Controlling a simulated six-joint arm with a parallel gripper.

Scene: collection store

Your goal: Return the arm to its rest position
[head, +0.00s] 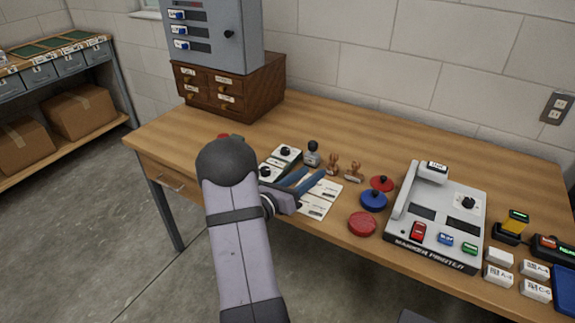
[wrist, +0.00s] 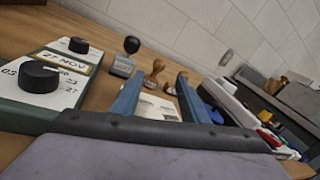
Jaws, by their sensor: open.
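My gripper (head: 305,182) is above the wooden table (head: 328,115), near its front edge left of the middle. Its two blue fingers are apart with nothing between them; they also show in the wrist view (wrist: 155,100). White cards (head: 320,200) lie beneath and beyond the fingers. A device with black knobs (head: 281,160) sits just left of the fingers, and in the wrist view (wrist: 38,82) it shows a date label. My arm hides part of the table's front edge.
A black-handled stamp (head: 312,153) and wooden-handled stamps (head: 333,165) stand behind the gripper. Red and blue round pads (head: 373,200) and a grey marker printer (head: 436,215) are to the right. A drawer chest (head: 229,90) bears a grey cabinet (head: 215,32) at the back left.

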